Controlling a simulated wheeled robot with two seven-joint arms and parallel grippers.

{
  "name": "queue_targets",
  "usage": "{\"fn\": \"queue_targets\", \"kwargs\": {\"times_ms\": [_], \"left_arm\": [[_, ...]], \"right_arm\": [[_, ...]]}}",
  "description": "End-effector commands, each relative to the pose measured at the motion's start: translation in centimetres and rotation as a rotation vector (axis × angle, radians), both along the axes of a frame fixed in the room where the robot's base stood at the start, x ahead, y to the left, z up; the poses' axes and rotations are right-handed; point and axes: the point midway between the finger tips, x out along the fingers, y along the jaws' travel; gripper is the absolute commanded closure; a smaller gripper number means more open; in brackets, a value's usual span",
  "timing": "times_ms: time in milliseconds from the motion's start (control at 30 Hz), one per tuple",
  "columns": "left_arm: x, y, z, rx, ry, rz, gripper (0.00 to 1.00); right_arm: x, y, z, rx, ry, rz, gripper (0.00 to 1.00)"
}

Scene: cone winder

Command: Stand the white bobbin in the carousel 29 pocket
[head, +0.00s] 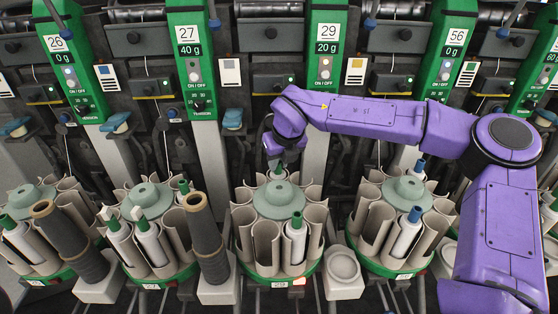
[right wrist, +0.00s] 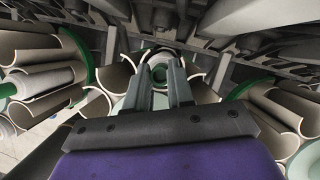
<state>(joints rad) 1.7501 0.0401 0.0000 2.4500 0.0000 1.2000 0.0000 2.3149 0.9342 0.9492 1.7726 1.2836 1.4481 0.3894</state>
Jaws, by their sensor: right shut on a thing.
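My right gripper (head: 278,168) points down at the back of carousel 29 (head: 265,268), just behind its grey-green hub (head: 279,199). It is shut on the white bobbin; only a small greenish top shows at the fingertips in the head view, and the hub and pockets hide the rest. In the right wrist view the gripper's two fingers (right wrist: 164,82) stand close together, with a round, hollow end (right wrist: 160,101) between them. I cannot tell how deep the bobbin sits in a pocket. My left gripper is not in view.
Another white bobbin with a green top (head: 295,240) stands in carousel 29's front pocket. Neighbouring carousels (head: 402,262) hold more bobbins. Dark tubes (head: 206,238) stand left of carousel 29. The machine front with green panels (head: 325,45) rises close behind my right arm.

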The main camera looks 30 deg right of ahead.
Motion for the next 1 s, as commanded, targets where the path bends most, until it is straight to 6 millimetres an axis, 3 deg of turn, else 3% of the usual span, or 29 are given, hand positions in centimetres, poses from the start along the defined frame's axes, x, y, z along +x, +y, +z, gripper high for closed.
{"fn": "queue_targets", "kwargs": {"times_ms": [467, 1000], "left_arm": [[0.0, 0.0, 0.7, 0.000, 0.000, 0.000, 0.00], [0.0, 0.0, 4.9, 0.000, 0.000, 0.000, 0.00]], "right_arm": [[0.0, 0.0, 0.8, 0.000, -0.001, 0.000, 1.00], [0.0, 0.0, 5.4, 0.000, -0.001, 0.000, 1.00]]}}
